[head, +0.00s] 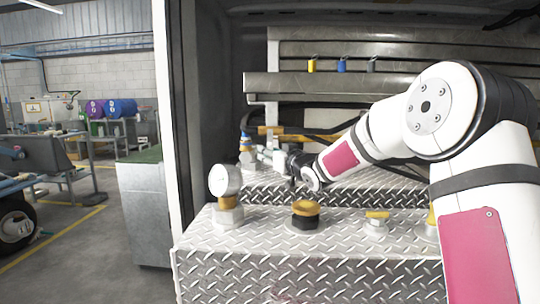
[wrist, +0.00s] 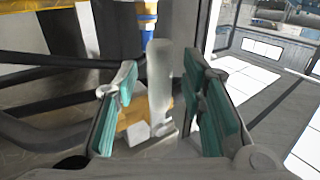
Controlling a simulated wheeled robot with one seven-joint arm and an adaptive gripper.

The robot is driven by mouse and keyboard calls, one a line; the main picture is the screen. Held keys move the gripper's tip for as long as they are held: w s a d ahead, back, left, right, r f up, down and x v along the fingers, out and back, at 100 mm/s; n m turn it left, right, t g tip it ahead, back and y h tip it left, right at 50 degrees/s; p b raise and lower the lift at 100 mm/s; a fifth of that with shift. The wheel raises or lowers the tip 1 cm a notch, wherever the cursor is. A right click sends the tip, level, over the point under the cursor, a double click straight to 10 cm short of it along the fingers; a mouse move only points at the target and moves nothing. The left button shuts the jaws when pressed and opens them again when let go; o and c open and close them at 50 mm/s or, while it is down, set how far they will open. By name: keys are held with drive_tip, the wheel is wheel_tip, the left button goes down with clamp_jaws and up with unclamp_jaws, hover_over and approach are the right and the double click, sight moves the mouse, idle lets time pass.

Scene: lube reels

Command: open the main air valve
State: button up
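My gripper (head: 262,154) is over the back left of the diamond-plate deck, beside a fitting with a blue top and a yellow band (head: 246,145). In the wrist view my gripper (wrist: 165,100) is open, with its two teal-padded fingers apart. A pale grey upright lever (wrist: 160,85) stands between the fingers, with gaps visible on both sides. A yellow and white fitting (wrist: 135,130) shows behind and below the lever. I cannot tell for sure whether the lever belongs to the main air valve. My gripper partly hides this area in the head view.
A round white gauge (head: 225,182), a brass-topped black fitting (head: 305,214) and a small yellow-handled valve (head: 377,218) stand on the front deck (head: 300,265). Dark hoses run behind my gripper. A white door post (head: 172,110) bounds the left. Small coloured fittings (head: 342,64) line an upper rail.

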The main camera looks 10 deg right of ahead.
drive_tip(key=shift+w, duration=0.25)
clamp_jaws()
drive_tip(key=shift+s+r, duration=0.1)
drive_tip(key=s+d+r+n+g+h+p, duration=0.1)
drive_tip(key=d+r+n+g+h+p, duration=0.4)
drive_tip(key=n+h+p, duration=0.3)
drive_tip(key=shift+s+d+r+n+g+p, duration=0.35)
drive_tip(key=shift+n+g+p, duration=0.9)
drive_tip(key=shift+p, duration=2.45)
drive_tip(key=shift+r+n+t+h, duration=0.15)
drive_tip(key=shift+n+t+h, duration=0.2)
drive_tip(key=shift+n, duration=0.1)
